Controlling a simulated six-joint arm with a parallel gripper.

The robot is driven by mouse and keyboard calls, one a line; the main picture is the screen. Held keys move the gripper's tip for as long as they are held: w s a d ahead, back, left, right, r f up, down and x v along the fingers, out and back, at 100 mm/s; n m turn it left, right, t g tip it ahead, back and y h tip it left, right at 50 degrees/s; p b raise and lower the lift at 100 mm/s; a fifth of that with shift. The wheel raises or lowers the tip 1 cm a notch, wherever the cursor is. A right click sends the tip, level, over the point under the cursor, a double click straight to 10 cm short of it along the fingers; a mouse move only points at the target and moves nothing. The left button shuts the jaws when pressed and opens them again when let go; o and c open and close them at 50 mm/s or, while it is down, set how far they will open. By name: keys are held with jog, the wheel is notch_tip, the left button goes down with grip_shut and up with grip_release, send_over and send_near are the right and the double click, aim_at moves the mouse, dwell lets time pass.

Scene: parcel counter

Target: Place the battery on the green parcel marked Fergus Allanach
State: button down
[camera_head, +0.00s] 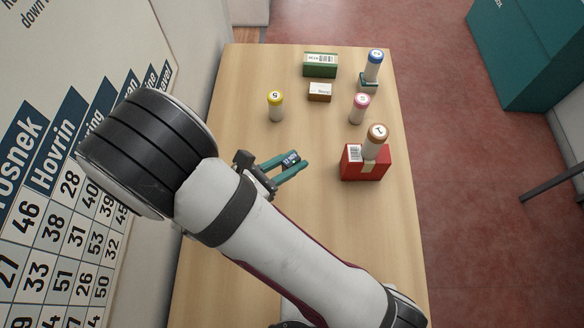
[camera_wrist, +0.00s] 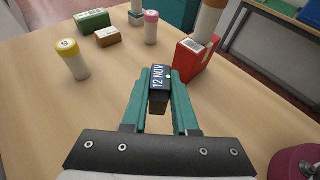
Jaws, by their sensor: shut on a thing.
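My gripper (camera_head: 293,165) is shut on a small dark block marked 12 NOV (camera_wrist: 160,77), held between its teal fingertips; the block also shows in the head view (camera_head: 290,158). Nothing on it names it as a battery, so I cannot tell if it is one. A green parcel (camera_head: 320,72) with a white label lies at the back of the table; in the wrist view it is at the upper left (camera_wrist: 91,22). The name on it is too small to read. My gripper is well in front of it, to its left in the head view.
A small brown box (camera_head: 319,95) lies before the green parcel. A yellow-topped cylinder (camera_head: 276,110) and a pink-topped one (camera_head: 358,112) stand on the table. A blue-topped one (camera_head: 373,68) stands on a teal box (camera_head: 368,86), an orange-topped one (camera_head: 374,145) on a red parcel (camera_head: 366,168).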

jog(key=shift+r, duration=0.7)
jog(key=w+d+n+t+y, duration=0.2)
jog(key=w+d, duration=0.1)
jog(key=w, duration=1.8)
jog(key=w+d+r+n+t+y, duration=0.1)
jog(key=w+d+r+n+y, duration=0.35)
jog(key=w+d, duration=0.9)
jog(key=m+h, duration=0.2)
send_over(321, 59)
jog(key=f, duration=0.5)
jog(key=shift+d, duration=0.2)
jog(key=shift+a+f, duration=0.2)
jog(key=shift+f, duration=1.9)
jog(key=shift+f, duration=0.1)
